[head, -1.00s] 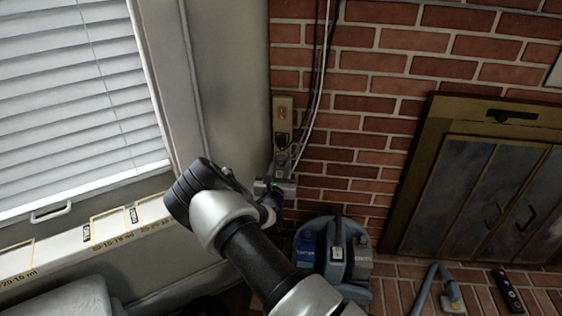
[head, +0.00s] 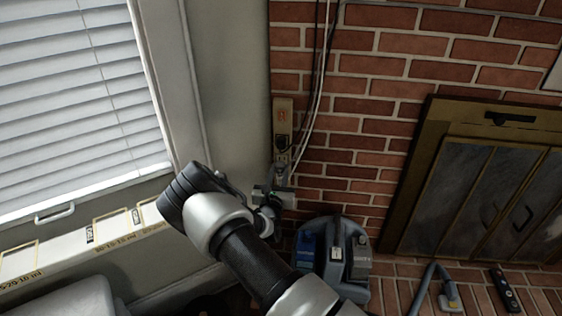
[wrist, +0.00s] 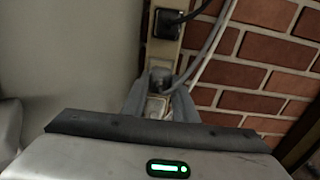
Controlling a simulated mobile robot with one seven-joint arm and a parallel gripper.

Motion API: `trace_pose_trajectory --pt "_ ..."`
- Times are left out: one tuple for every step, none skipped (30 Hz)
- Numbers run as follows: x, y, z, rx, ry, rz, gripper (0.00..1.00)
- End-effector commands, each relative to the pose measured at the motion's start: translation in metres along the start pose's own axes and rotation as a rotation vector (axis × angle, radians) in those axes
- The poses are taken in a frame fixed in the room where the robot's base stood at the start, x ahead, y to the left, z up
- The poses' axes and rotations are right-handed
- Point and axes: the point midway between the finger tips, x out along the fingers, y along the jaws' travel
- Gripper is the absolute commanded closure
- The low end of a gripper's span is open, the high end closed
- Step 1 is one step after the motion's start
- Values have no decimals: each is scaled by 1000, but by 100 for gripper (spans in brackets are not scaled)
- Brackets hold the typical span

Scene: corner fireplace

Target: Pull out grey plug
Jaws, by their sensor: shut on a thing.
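The grey plug (wrist: 160,77) shows in the wrist view at the lower part of a beige power strip (wrist: 164,54), with a grey cord rising from its right side. My gripper (wrist: 160,88) has one finger on each side of the plug and is shut on it. In the head view my gripper (head: 279,180) is at the lower end of the power strip (head: 283,116), and its fingers largely hide the plug. I cannot tell whether the plug's prongs are still in the socket.
A black plug (wrist: 167,23) sits in the strip above the grey one. Cords run up the brick wall (head: 380,105). A grey-blue machine (head: 335,262) stands below on the brick floor. The window ledge (head: 85,240) is left, the fireplace doors (head: 470,195) right.

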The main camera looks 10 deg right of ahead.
Motion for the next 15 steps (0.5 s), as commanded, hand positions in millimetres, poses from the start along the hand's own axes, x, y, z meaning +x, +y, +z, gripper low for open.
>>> trace_pose_trajectory --pt "-2 0 1 0 0 0 100" --pt "-4 0 1 0 0 0 100" --pt "-5 0 1 0 1 0 100" --pt "-6 0 0 0 1 0 100" --pt "-8 0 0 0 1 0 100" --pt "-9 0 0 0 1 0 100" --pt "-10 0 0 0 2 0 100" --pt "-12 0 0 1 2 0 100" --pt "-13 1 0 1 2 1 100" --pt "-14 1 0 1 1 1 100" --pt "-16 1 0 1 1 1 100" --pt "-17 1 0 1 1 1 100" --pt "-18 1 0 0 1 1 100" --pt "-20 1 1 0 1 1 100" --pt "-21 1 1 0 1 1 100"
